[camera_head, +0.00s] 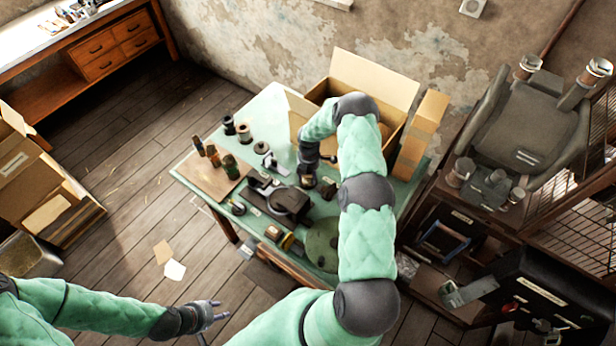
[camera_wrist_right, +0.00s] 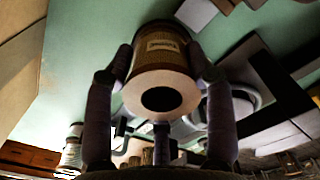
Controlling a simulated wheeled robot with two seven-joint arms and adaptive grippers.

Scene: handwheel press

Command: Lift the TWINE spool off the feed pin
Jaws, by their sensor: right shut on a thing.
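In the right wrist view a spool (camera_wrist_right: 160,55) wound with brown-tan cord sits between the fingers of my right gripper (camera_wrist_right: 160,78). It has a pale label, too small to read, and a pale end flange with a dark centre hole. My right gripper is shut on it; in the head view this gripper (camera_head: 308,172) is over the green table near the open box. The feed pin cannot be made out. My left gripper (camera_head: 208,318) is low on the left, away from the table, its fingers apart and empty.
The green table (camera_head: 262,112) holds a dark press-like device (camera_head: 288,203), several spools at its left and a brown board (camera_head: 212,176). An open cardboard box (camera_head: 372,75) stands behind my right gripper. A cluttered rack (camera_head: 500,200) stands at the right.

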